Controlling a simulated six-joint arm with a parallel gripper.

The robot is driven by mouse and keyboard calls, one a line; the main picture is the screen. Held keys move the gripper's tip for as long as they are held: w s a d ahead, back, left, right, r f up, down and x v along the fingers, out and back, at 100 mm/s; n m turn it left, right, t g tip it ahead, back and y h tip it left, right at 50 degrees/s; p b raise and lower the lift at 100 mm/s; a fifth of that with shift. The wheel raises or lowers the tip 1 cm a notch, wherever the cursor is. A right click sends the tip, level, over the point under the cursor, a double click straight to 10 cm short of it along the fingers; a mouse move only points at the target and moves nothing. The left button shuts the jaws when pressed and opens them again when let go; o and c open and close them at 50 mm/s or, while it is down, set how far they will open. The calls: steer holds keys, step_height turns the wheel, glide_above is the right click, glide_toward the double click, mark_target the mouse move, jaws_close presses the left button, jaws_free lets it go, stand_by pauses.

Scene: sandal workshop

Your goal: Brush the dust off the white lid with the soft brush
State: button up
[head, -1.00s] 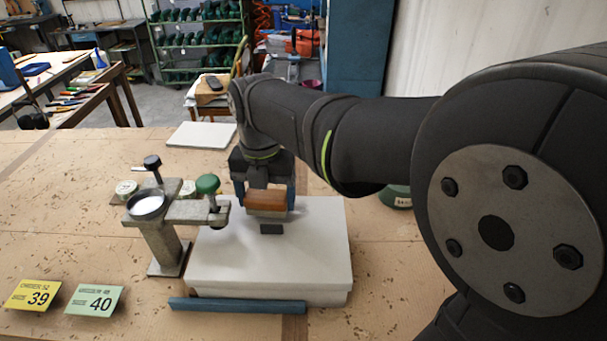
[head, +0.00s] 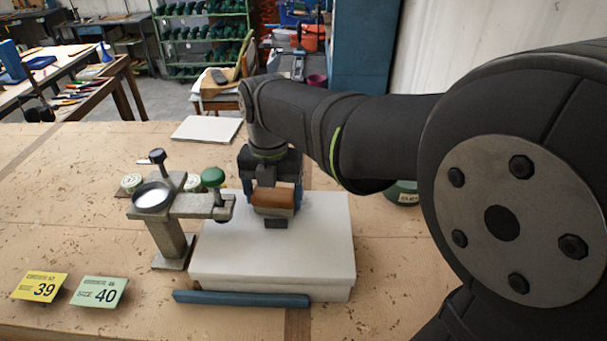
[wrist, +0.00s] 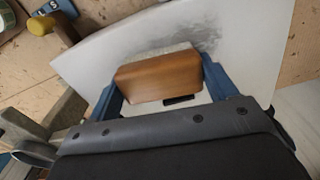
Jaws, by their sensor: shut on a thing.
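The white lid (head: 310,245) tops a flat white box on the bench, nearest the front middle. My gripper (head: 272,190) is above the lid's far half, its blue fingers shut on the soft brush (head: 274,198), a brown wooden block with pale bristles. In the wrist view the brush (wrist: 160,77) sits between the fingers, and grey dust (wrist: 195,38) smears the lid (wrist: 250,50) just beyond and right of it. Whether the bristles touch the lid cannot be told. A small dark patch shows just in front of the brush.
A metal stand (head: 172,240) with a dish and green knob stands close at the lid's left, its arm overhanging it. A blue strip (head: 240,299) lies along the box's front. Size cards (head: 98,293) lie front left. A white board (head: 207,129) lies behind.

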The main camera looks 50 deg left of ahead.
mark_target(292, 193)
steer(key=shift+w+d, duration=1.35)
steer(key=shift+w+d, duration=0.1)
steer(key=shift+w+d, duration=1.4)
steer(key=shift+d, duration=0.05)
steer(key=shift+s+a, duration=1.55)
steer(key=shift+s+a+f, duration=0.1)
steer(key=shift+s+a, duration=1.4)
